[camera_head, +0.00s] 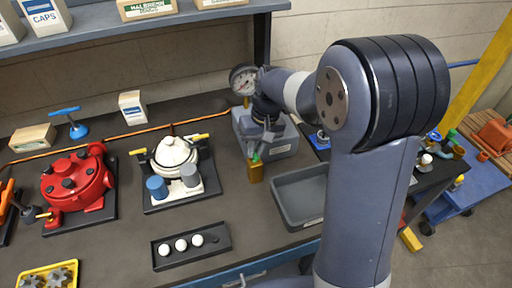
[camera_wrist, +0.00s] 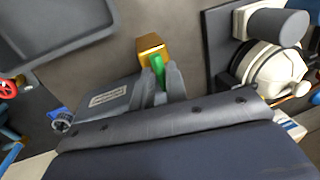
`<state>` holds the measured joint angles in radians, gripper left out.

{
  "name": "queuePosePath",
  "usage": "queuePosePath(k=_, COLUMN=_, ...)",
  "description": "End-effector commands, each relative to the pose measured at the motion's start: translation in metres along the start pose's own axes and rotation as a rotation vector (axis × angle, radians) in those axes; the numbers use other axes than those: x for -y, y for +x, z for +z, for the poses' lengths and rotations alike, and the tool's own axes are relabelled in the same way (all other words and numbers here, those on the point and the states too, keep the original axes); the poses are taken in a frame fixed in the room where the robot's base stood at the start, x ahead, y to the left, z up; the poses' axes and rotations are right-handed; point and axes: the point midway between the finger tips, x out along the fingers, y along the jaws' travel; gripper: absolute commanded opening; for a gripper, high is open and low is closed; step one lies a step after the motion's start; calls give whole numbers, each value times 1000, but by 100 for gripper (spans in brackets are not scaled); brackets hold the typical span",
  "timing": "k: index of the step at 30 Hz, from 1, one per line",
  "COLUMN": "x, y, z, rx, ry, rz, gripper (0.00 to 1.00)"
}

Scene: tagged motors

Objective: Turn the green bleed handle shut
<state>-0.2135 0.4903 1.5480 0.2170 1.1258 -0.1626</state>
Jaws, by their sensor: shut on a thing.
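The green bleed handle (camera_wrist: 157,65) shows in the wrist view between the two grey fingers of my gripper (camera_wrist: 161,78). My gripper is shut on it. The handle stands at a brass block (camera_wrist: 150,44). In the head view the green handle (camera_head: 256,157) is a small patch just above the brass block (camera_head: 256,173), with my gripper (camera_head: 258,151) over it. The fingers hide part of the handle, so its exact angle is hard to tell. The block is by the front of a grey unit (camera_head: 284,146).
An empty grey tray (camera_head: 281,212) is close on the right in the head view. A white motor (camera_head: 174,152) and a red motor (camera_head: 75,182) stand to the left. A dark tray with white balls (camera_head: 165,264) lies in front. A pressure gauge (camera_head: 243,79) stands behind.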

Motion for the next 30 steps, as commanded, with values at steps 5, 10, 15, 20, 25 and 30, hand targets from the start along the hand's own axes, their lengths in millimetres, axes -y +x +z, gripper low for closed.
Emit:
queuePosePath(k=5, x=0, y=0, z=0, rx=0, ry=0, rz=0, gripper=0)
queuePosePath(k=10, x=0, y=0, z=0, rx=-1, ry=4, rz=0, gripper=0)
queuePosePath(k=15, x=0, y=0, z=0, rx=-8, ry=38, rz=-1, gripper=0)
queuePosePath(k=20, x=0, y=0, z=1, rx=-23, ry=117, rz=-1, gripper=0)
queuePosePath(k=25, x=0, y=0, z=2, rx=-49, ry=248, rz=-1, gripper=0)
queuePosePath(k=30, x=0, y=0, z=2, rx=-81, ry=405, rz=-1, gripper=0)
